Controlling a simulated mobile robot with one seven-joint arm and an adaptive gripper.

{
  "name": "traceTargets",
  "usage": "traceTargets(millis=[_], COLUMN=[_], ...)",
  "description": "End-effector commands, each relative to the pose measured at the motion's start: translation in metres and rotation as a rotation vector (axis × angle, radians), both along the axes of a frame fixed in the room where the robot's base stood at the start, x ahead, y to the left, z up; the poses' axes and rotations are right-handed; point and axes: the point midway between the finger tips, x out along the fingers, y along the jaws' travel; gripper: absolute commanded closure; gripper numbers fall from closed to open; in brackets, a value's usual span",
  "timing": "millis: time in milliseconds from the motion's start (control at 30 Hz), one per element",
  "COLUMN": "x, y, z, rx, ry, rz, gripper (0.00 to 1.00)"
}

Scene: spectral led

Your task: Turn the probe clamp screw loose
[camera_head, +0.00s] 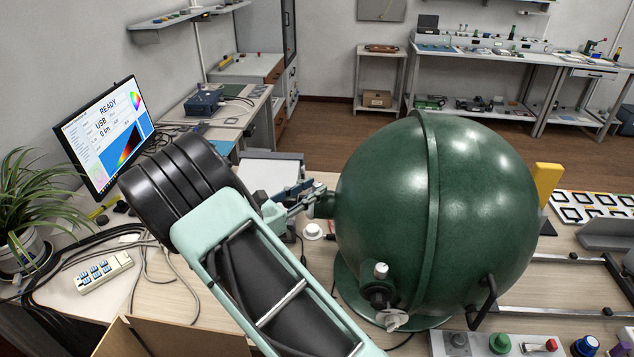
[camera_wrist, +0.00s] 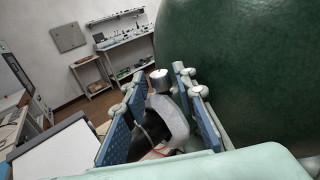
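My gripper (camera_wrist: 163,88) is open beside the left side of the big dark green sphere (camera_head: 440,200), and it also shows in the head view (camera_head: 298,200). In the wrist view its blue-padded fingers stand on either side of a short silver knob (camera_wrist: 160,79), which looks like the probe clamp screw, on a pale grey and black clamp body (camera_wrist: 170,118). The knob sits between the fingertips with what look like small gaps; contact cannot be told. In the head view my gripper mostly hides this clamp. Another pale knob (camera_head: 381,270) sits on a black fitting at the sphere's front.
The sphere's wall is close to the right finger. A monitor (camera_head: 105,130), a plant (camera_head: 35,205) and cables lie left. A control panel (camera_head: 500,344) with coloured knobs is at the front right. A small white round piece (camera_head: 313,231) lies on the table below my gripper.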

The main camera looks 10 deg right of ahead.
Motion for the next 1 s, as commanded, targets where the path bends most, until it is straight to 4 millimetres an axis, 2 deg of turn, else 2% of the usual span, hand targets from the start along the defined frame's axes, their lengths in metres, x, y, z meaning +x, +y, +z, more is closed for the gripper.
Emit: traceTargets(millis=[200,500,533,767,1000], x=[0.012,0.014,0.014,0.013,0.013], y=[-0.018,-0.02,-0.02,-0.02,-0.02], z=[0.001,0.0,0.0,0.0,0.0], rx=[0.0,0.001,0.001,0.001,0.001], ry=[-0.001,-0.002,-0.002,-0.002,-0.002], rz=[-0.001,0.0,0.0,0.0,0.01], gripper=[0.74,0.74,0.75,1.0,1.0])
